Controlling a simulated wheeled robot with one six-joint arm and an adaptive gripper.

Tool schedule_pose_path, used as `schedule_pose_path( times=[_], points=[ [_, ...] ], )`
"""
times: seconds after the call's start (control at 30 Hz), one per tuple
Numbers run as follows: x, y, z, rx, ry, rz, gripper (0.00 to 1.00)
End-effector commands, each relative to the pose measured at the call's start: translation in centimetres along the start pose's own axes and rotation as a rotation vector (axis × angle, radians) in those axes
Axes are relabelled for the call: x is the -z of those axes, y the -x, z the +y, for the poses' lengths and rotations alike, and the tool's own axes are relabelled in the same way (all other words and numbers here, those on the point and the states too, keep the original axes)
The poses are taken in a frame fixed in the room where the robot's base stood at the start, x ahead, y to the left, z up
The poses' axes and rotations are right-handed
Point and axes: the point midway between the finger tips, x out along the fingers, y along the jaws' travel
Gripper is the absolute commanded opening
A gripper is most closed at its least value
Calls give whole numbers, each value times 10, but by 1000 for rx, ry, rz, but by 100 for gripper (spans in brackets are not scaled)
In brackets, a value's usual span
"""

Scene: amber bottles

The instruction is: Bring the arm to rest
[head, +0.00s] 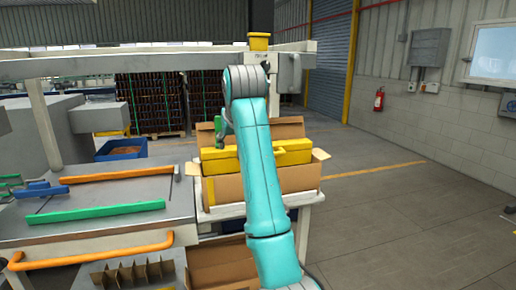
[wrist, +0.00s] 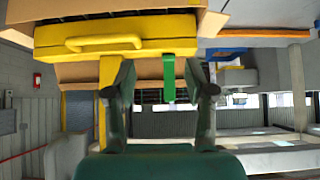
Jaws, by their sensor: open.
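My teal arm rises through the middle of the head view, and its end is mostly hidden behind my own links. In the wrist view, which looks upside down, my gripper (wrist: 160,76) has its two dark fingers wide apart, with nothing held between them. Beyond the fingers is a yellow part with a handle (wrist: 104,43) set at an open cardboard box. In the head view the yellow part (head: 293,154) lies across the cardboard box (head: 298,181), behind my arm. A small green shape shows just left of my arm; I cannot tell whether it belongs to my gripper.
A grey worktable (head: 100,192) with an orange bar (head: 118,174) and a green bar (head: 95,212) is at left. A pale overhead beam (head: 110,63) crosses behind. Crates of dark bottles (head: 152,103) stand farther back. The floor (head: 400,210) at right is clear.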

Motion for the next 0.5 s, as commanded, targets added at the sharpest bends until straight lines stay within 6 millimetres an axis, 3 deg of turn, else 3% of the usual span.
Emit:
schedule_pose_path(
  times=[0.27, 0.5],
  points=[
    [-67, -82, 19, -14, -10, 30, 54],
    [-153, -153, 41, -30, -22, 77, 54]
  ],
)
